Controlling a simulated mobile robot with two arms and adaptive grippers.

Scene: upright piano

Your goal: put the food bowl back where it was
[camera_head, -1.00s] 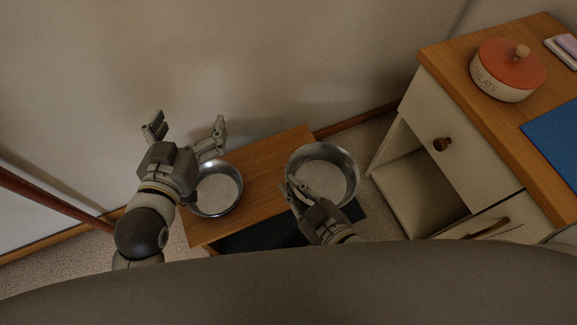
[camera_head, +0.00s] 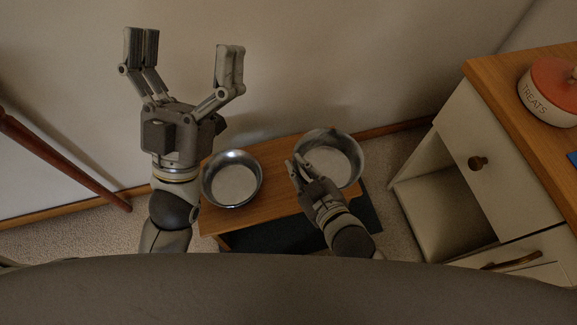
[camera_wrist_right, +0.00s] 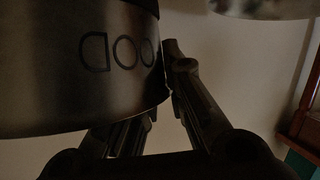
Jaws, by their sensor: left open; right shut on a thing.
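The food bowl (camera_head: 342,150), a metal bowl with lettering on its side, also shows close up in the right wrist view (camera_wrist_right: 75,75). My right gripper (camera_head: 298,168) is shut on its near-left rim. The bowl is at the right end of a small wooden stand (camera_head: 275,165); I cannot tell whether it touches the top. A second metal bowl (camera_head: 235,183) sits on the stand's left part. My left gripper (camera_head: 186,60) is open and empty, raised in front of the wall, up and left of the second bowl.
A white cabinet (camera_head: 500,140) with a wooden top and an open compartment stands at the right. A treats jar (camera_head: 550,92) is on it. A dark mat (camera_head: 275,236) lies below the stand. A reddish wooden leg (camera_head: 65,160) slants at the left.

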